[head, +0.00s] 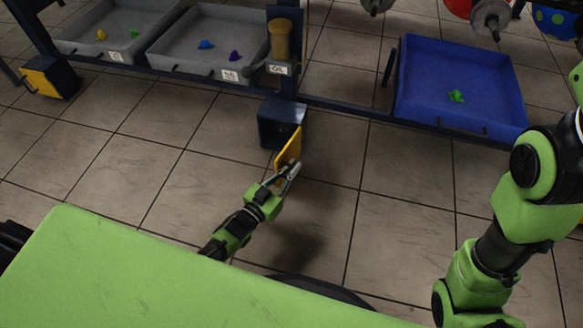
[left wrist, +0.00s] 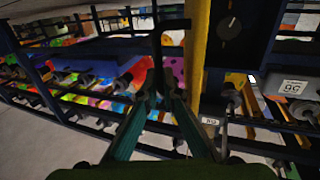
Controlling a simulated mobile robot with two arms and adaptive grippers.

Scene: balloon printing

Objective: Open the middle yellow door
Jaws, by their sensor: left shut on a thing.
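The middle yellow door (head: 288,150) stands swung open from its dark blue box (head: 272,124), sticking out toward me. In the left wrist view the door (left wrist: 197,60) shows edge-on as a yellow upright strip just right of the fingers. My left gripper (head: 290,172) is at the door's near edge. In the left wrist view its fingers (left wrist: 163,82) close together on a dark handle (left wrist: 157,42) beside the door. A dark panel with a round dial (left wrist: 230,26) shows inside the box. My right arm is at the right of the head view; its gripper is out of view.
Another yellow door (head: 40,78) is at the far left. Two grey trays (head: 160,52) with small coloured pieces and a blue tray (head: 440,112) with a green piece sit on the dark rack. The tiled floor (head: 140,180) around the open door is clear.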

